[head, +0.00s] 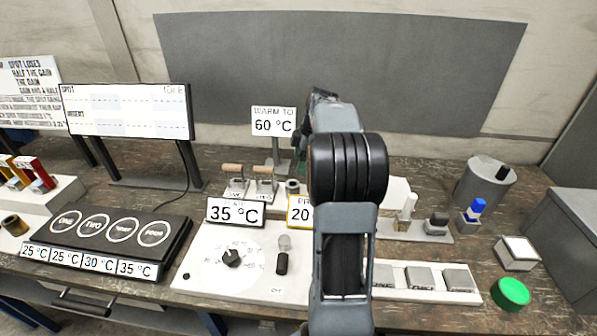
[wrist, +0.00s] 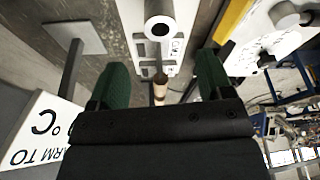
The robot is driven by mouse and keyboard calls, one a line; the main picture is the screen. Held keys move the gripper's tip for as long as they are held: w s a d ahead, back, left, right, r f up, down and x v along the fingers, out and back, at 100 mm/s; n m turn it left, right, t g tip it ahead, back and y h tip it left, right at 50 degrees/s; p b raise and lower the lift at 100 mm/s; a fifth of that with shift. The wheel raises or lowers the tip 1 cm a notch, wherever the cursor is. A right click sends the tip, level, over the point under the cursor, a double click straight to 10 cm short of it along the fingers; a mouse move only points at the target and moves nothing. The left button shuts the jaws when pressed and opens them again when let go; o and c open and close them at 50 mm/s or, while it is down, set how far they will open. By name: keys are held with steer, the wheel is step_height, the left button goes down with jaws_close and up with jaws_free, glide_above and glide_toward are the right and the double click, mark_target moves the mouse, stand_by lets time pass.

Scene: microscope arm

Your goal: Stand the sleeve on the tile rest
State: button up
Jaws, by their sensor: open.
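A short grey hollow tube, which looks like the sleeve (wrist: 159,27), stands on a white labelled base in the wrist view. In the head view its open top (head: 292,185) shows just left of my arm. My gripper (wrist: 163,72) is open, with a green finger on each side and nothing between the pads. The tube is beyond the fingertips and apart from them. In the head view my arm hides most of the gripper. A pale square tile on a low block (head: 517,249), possibly the tile rest, is at the right of the bench.
Two wooden-handled pieces (head: 248,180) stand left of the tube. The "WARM TO 60 °C" sign (head: 273,121) is close behind the gripper. A white dial panel (head: 225,262) is in front. A green round button (head: 511,292) and a grey canister (head: 485,185) are near the tile.

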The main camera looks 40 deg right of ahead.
steer(key=s+a+r+m+h, duration=0.1)
steer(key=s+a+m, duration=0.2)
steer(key=a, duration=0.5)
steer(key=s+a+r+m+h, duration=0.1)
steer(key=s+a+m, duration=0.1)
steer(key=a, duration=0.5)
steer(key=s+a+f+m+t, duration=0.1)
steer(key=s+a+f+m, duration=0.1)
steer(key=s+a, duration=0.3)
steer(key=s+a+f+m+t, duration=0.1)
steer(key=s+a+f+m, duration=0.1)
steer(key=s+a+m, duration=0.2)
steer(key=shift+s+a+f+m+h, duration=0.35)
steer(key=shift+s+a, duration=0.25)
steer(key=shift+s, duration=0.5)
